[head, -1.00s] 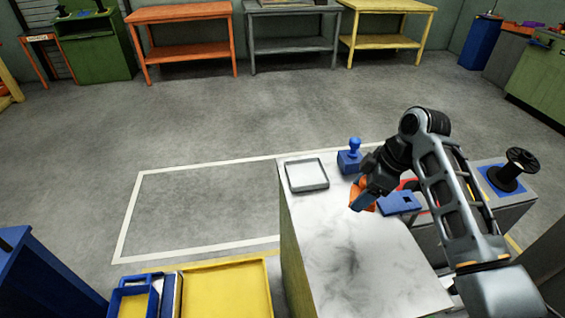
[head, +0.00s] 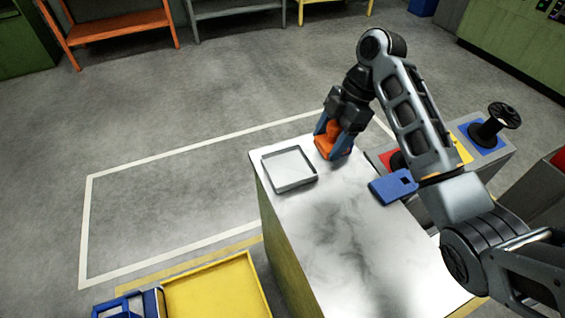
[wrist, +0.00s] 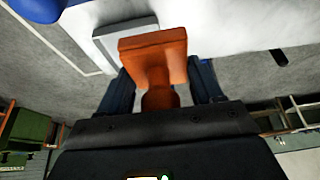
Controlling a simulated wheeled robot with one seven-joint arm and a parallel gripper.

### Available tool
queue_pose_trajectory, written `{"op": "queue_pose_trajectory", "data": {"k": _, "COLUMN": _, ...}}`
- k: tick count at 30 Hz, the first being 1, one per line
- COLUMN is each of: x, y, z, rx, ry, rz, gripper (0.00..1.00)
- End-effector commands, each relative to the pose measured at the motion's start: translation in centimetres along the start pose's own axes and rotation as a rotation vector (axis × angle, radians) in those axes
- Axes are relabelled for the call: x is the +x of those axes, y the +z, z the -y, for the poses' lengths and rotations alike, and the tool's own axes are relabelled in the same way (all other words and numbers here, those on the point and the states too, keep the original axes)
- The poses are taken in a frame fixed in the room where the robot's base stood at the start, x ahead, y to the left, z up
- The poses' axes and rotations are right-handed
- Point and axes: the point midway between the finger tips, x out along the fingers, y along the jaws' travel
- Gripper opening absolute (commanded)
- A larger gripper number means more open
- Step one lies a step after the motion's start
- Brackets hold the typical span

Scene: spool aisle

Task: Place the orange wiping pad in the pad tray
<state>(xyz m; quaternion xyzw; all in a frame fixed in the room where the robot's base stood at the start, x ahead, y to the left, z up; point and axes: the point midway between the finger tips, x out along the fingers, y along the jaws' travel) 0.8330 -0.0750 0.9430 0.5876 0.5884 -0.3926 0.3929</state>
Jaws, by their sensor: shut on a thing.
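The orange wiping pad (head: 326,147) has a flat block and a rounded handle. My gripper (head: 335,143) is shut on its handle, with a blue finger on each side. The wrist view shows the pad (wrist: 153,47) between the fingers (wrist: 160,88). The pad tray (head: 293,186) is a shallow, empty grey square tray on the marble-topped counter. The pad is just right of the tray in the head view, not inside it. In the wrist view the pad overlaps part of the tray (wrist: 102,40). I cannot tell the pad's exact height above the counter.
A black spool (head: 494,124) stands on a blue patch farther right. A yellow tray (head: 215,290) is at lower left. The counter's near middle (head: 345,235) is clear.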

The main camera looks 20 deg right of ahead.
Motion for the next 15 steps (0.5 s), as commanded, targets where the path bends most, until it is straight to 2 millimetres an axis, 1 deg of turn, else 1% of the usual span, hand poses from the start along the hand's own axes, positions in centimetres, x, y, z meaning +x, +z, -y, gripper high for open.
{"op": "queue_pose_trajectory", "data": {"k": 1, "x": 1.3, "y": -0.5, "z": -0.4, "rx": -0.005, "ry": -0.003, "rz": -0.002, "gripper": 0.37}}
{"op": "queue_pose_trajectory", "data": {"k": 9, "x": 5.0, "y": -2.7, "z": -3.0, "rx": -0.005, "ry": -0.001, "rz": -0.001, "gripper": 0.37}}
{"op": "queue_pose_trajectory", "data": {"k": 10, "x": 5.5, "y": -2.9, "z": -3.3, "rx": -0.004, "ry": -0.001, "rz": -0.001, "gripper": 0.37}}
{"op": "queue_pose_trajectory", "data": {"k": 11, "x": 5.4, "y": -3.4, "z": -3.6, "rx": -0.002, "ry": -0.004, "rz": 0.000, "gripper": 0.37}}
{"op": "queue_pose_trajectory", "data": {"k": 15, "x": 7.4, "y": -4.6, "z": -5.0, "rx": -0.001, "ry": -0.003, "rz": 0.000, "gripper": 0.37}}
